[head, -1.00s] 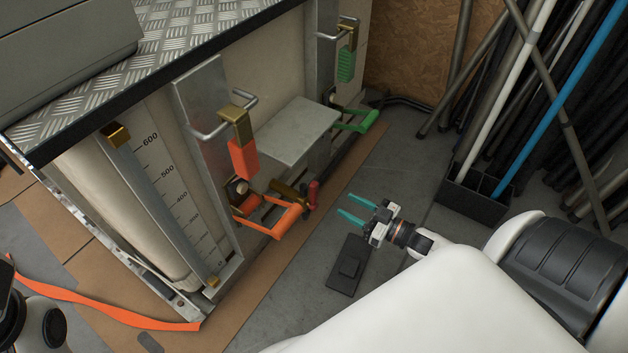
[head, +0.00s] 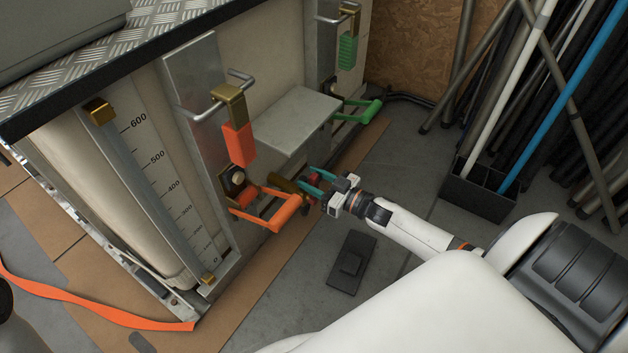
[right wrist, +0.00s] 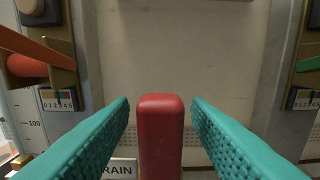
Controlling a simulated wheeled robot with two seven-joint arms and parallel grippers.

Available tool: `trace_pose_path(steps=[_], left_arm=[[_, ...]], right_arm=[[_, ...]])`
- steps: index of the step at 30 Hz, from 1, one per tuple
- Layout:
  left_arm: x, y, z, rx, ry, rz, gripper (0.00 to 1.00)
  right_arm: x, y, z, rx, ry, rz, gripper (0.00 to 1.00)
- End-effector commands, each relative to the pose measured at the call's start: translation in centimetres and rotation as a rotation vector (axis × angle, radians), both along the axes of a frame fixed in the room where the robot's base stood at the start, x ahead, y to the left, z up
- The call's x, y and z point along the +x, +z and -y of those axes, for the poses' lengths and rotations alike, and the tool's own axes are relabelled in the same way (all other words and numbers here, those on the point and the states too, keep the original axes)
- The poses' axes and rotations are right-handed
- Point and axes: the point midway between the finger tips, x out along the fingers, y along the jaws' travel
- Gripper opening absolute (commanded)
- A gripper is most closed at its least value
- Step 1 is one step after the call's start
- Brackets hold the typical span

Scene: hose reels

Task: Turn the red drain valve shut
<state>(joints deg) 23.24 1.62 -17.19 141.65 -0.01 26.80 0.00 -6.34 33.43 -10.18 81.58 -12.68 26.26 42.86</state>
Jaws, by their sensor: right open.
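The red drain valve handle (right wrist: 160,135) stands upright in the right wrist view, between the two teal fingers of my right gripper (right wrist: 160,120). A gap shows on each side of it, so the fingers are around it and not closed on it. In the head view my right gripper (head: 314,183) is at the brass valve fitting low on the tank; the fingers largely hide the red handle there. A label ending in "RAIN" (right wrist: 118,169) shows partly behind the left finger. My left gripper is not in view.
An orange lever handle (head: 280,215) sits just left of my right gripper, close to it. A green lever (head: 365,111) is farther back. A metal shelf plate (head: 290,118) juts out above the valve. A black pad (head: 352,263) lies on the floor.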

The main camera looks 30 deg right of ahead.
Motion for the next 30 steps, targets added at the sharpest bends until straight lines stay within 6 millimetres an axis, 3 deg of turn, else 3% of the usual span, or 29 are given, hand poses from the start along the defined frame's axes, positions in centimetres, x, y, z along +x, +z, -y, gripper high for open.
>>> trace_pose_path(steps=[3, 11, 23, 30], left_arm=[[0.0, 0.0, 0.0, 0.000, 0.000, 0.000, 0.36], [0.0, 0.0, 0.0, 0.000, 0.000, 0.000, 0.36], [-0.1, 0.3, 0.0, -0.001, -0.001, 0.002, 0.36], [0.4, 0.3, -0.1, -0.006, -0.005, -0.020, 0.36]], right_arm=[[0.0, 0.0, 0.0, 0.000, 0.000, 0.000, 0.44], [0.0, 0.0, 0.0, 0.000, 0.000, 0.000, 0.01], [0.1, 0.1, 0.3, 0.029, -0.001, -0.012, 0.00], [0.5, 0.2, 1.3, 0.142, -0.001, -0.059, 0.00]])
